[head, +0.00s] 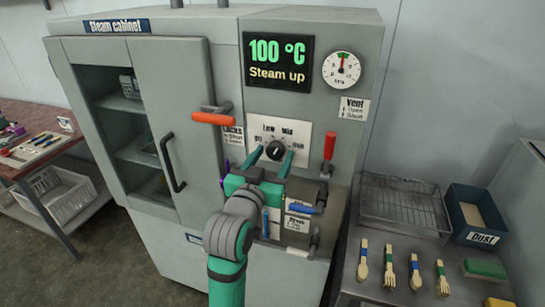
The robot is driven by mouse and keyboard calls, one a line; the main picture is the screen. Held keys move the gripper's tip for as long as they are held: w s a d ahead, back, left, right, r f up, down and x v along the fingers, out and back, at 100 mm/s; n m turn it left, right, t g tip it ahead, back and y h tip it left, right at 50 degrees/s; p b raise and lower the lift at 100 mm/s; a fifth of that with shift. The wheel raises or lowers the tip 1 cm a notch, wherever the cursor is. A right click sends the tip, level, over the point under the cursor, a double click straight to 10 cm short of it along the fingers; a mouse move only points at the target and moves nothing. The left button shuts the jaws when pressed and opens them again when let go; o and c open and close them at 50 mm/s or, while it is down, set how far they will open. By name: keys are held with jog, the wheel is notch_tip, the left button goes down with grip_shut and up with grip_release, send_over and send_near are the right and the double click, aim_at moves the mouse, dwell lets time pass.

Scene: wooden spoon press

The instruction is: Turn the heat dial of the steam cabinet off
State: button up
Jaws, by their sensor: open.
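The steam cabinet (225,24) is a tall grey cabinet in the middle of the head view. Its heat dial (275,150) is a round black knob with a pale pointer mark, on a white plate (300,134) lettered "Low" and "Mid". The other labels on the plate are partly hidden or too small to read. My gripper (272,158) is open, with one green finger on each side of the dial. I cannot tell whether the fingers touch it. The display (279,62) reads "100 °C" and "Steam up".
An orange-handled lever (213,118) is left of the dial plate, and a red-handled valve (329,148) is to its right. A blue-handled valve (303,209) sits below. The cabinet door (168,85) has a black handle. A side table holds a wire rack (405,200) and several wooden utensils.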

jog(key=c, duration=1.1)
jog(key=shift+o, duration=0.2)
jog(key=shift+n, duration=0.3)
jog(key=n, duration=0.4)
jog(key=shift+d, duration=0.1)
jog(key=n, duration=0.5)
jog(key=shift+d, duration=0.1)
jog(key=n, duration=1)
jog(key=shift+r, duration=0.1)
jog(key=shift+n, duration=0.3)
